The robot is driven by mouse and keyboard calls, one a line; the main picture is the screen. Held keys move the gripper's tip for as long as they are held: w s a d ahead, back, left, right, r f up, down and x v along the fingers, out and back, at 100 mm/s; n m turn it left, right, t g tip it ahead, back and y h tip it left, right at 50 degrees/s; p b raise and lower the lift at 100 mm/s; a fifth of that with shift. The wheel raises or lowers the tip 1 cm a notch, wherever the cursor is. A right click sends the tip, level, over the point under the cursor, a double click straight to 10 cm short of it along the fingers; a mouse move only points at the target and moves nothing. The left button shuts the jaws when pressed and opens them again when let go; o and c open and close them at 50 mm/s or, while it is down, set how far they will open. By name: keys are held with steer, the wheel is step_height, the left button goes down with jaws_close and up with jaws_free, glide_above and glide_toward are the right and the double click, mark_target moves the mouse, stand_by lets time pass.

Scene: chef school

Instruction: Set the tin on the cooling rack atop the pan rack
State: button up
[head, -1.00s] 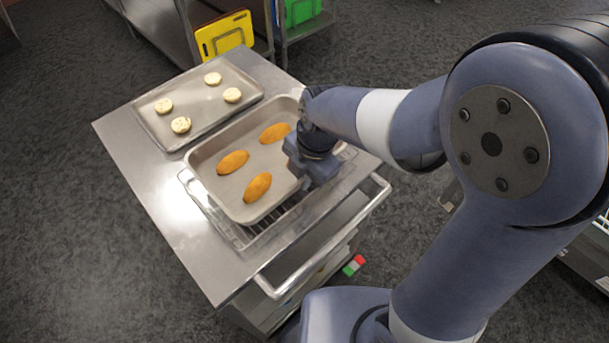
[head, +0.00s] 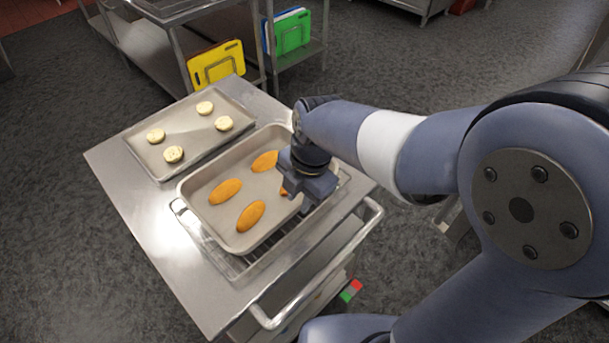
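The tin (head: 192,212) is a deep, pale metal rectangular pan holding several orange-brown oval loaves. It is over the wire cooling rack (head: 234,266), whose near edge shows below it; I cannot tell whether they touch. The cooling rack lies on the flat steel top of the pan rack (head: 186,284). My gripper (head: 304,196) is at the tin's right side, pointing down over its rim and partly hiding one loaf. Its fingertips and any hold on the rim are hidden by the gripper body.
A shallow tray (head: 190,122) with several pale round pastries sits on the pan rack's far left part. A rail handle (head: 300,290) runs along the near right side. Yellow (head: 216,65) and green (head: 291,32) boards stand on shelving behind. The near left steel top is bare.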

step_height(320, 180, up, 9)
steer(key=d, duration=0.1)
steer(key=shift+d+f, duration=0.2)
steer(key=shift+d, duration=0.1)
stand_by(0.5)
